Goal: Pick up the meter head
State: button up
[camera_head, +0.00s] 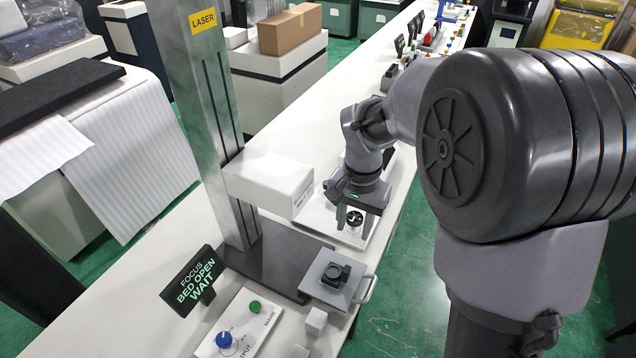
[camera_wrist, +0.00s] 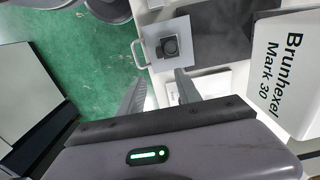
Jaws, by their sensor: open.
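A black, squarish block with a round face, which looks like the meter head (camera_head: 335,275), sits on a grey square plate (camera_head: 312,283) with a side handle. In the wrist view the block (camera_wrist: 168,47) lies on the plate (camera_wrist: 150,38), beyond my fingertips. My gripper (camera_head: 355,222) is open and points down over the bench, behind the plate in the head view. In the wrist view its two fingers (camera_wrist: 160,78) are apart with nothing held between them.
A grey column marked LASER (camera_head: 212,100) carries a white laser head (camera_head: 268,185), close left of my gripper. A sign (camera_head: 190,283) reads "FOCUS BED OPEN WAIT". A panel with blue and green knobs (camera_head: 240,325) and small pale blocks (camera_head: 316,320) stand in front.

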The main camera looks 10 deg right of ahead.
jog(key=b, duration=0.5)
send_near(347, 269)
jog(key=f, duration=0.5)
jog(key=shift+w+d+f, duration=0.2)
jog(key=shift+w+d, duration=0.05)
jog(key=shift+w, duration=0.05)
jog(key=f, duration=0.2)
jog(key=f+b, duration=0.2)
jog(key=f, duration=0.1)
jog(key=shift+s+a+f, duration=0.15)
jog(key=shift+a+f, duration=0.15)
jog(key=shift+f, duration=0.05)
jog(key=shift+r, duration=0.15)
grip_shut()
